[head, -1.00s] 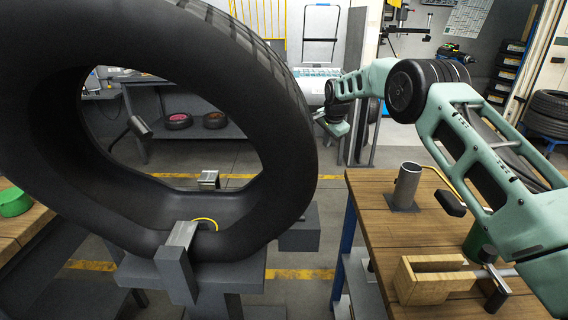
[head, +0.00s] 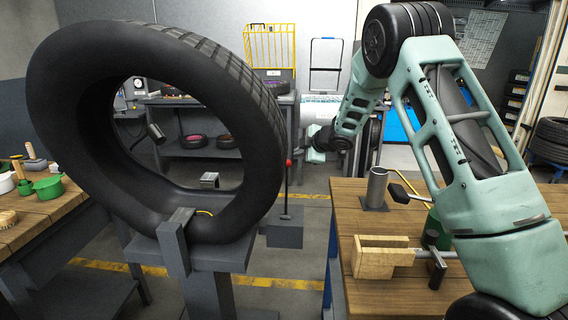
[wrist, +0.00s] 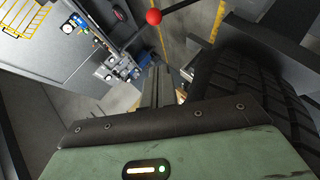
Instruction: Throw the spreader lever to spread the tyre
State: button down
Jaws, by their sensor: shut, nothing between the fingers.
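The big black tyre (head: 255,85) stands upright on a grey stand (head: 215,255) in the head view, left of centre. Its tread fills the right of the wrist view (wrist: 250,95). The spreader lever is a dark upright rod with a red ball knob (head: 289,162), just right of the tyre. The knob and a dark rod also show at the top of the wrist view (wrist: 153,17). My gripper (head: 312,146) is beyond and slightly right of the knob, apparently apart from it. In the wrist view my gripper (wrist: 160,92) is shut and empty.
A wooden bench (head: 345,290) with a steel tube (head: 376,187) and a wooden box (head: 385,257) stands at right. Another bench (head: 30,215) with green containers is at left. Shelving (head: 205,155) stands behind the tyre. Floor shows between stand and right bench.

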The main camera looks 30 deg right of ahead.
jog(key=d+f+p+x, duration=0.1)
jog(key=d+p+x, duration=0.1)
jog(key=x, duration=0.9)
jog(key=shift+d+p, duration=0.25)
jog(key=shift+p, duration=0.05)
jog(key=shift+f, duration=0.15)
